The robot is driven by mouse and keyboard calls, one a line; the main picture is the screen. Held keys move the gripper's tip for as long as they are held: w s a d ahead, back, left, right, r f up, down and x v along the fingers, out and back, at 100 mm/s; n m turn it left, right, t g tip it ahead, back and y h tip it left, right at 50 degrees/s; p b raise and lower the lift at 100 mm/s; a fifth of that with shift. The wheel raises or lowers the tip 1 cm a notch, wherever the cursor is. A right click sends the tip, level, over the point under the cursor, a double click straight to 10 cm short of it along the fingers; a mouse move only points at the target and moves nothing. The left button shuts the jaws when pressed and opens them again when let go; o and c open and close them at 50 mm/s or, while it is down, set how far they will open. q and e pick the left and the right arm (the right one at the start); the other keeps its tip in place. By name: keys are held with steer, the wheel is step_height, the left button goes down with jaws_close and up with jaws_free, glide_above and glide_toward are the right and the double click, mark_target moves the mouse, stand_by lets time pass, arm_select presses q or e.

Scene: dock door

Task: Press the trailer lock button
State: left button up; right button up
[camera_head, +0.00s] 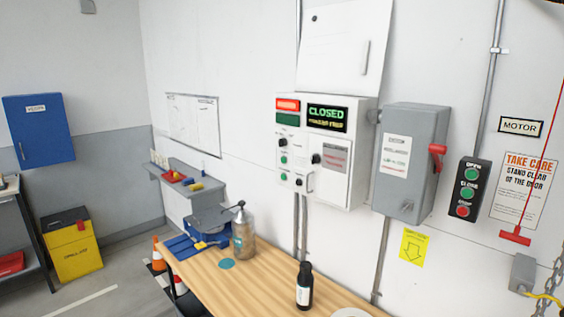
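A white control box (357,180) hangs on the wall at the middle of the view. Its lit sign (327,117) reads CLOSED. Left of the sign a red lamp panel (288,105) is bright above a dark green one (288,121). Below are small controls: black knobs (316,159) and green buttons (284,161). Their labels are too small to read, so I cannot tell which one is the trailer lock button. Neither of my grippers is in view.
A wooden bench (235,287) stands below the box, with a dark bottle (304,287) and a metal pump can (243,235). To the right are a grey switch box (410,165) with a red lever (437,158) and an OPEN/CLOSE button station (481,163).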

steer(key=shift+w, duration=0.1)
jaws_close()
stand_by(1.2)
